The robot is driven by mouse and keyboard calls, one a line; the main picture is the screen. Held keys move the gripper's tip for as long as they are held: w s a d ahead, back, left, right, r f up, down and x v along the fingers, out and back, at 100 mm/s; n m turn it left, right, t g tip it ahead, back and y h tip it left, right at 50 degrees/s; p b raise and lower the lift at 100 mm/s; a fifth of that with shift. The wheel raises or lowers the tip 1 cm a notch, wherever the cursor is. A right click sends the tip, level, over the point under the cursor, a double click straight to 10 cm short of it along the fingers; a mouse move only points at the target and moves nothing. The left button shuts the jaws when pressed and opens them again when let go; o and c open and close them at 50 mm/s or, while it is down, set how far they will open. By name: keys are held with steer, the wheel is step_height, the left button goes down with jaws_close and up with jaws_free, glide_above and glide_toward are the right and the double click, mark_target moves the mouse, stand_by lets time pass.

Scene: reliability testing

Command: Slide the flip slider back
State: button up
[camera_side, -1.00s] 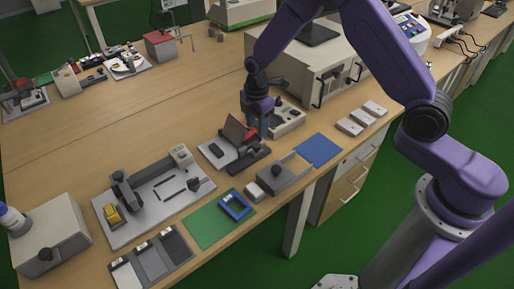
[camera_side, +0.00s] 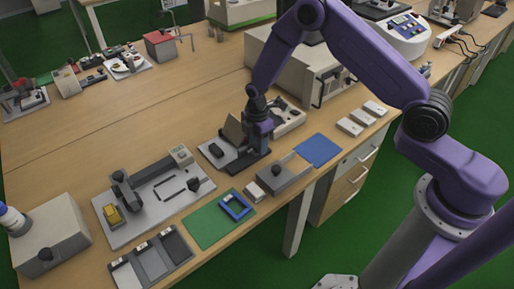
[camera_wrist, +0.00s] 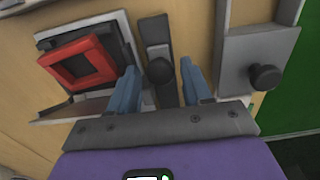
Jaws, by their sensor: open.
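The flip slider appears as a dark rail with a round black knob (camera_wrist: 160,70), beside a light plate carrying a red square frame (camera_wrist: 78,62). In the side view the dark rail (camera_side: 246,164) lies along the right side of the flip device, whose brown panel (camera_side: 233,130) stands tilted up. My gripper (camera_wrist: 159,67) is open, with one blue finger on each side of the knob and visible gaps to both. In the side view my gripper (camera_side: 259,143) is low over the rail and hides the knob and the red frame.
A grey block with another black knob (camera_wrist: 264,77) stands close on the right; it also shows in the side view (camera_side: 281,178). A large grey box (camera_side: 305,70) and a small device (camera_side: 288,118) stand behind. A blue mat (camera_side: 318,150) lies to the right.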

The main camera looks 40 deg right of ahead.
mark_target(257, 145)
steer(key=shift+r, duration=2.25)
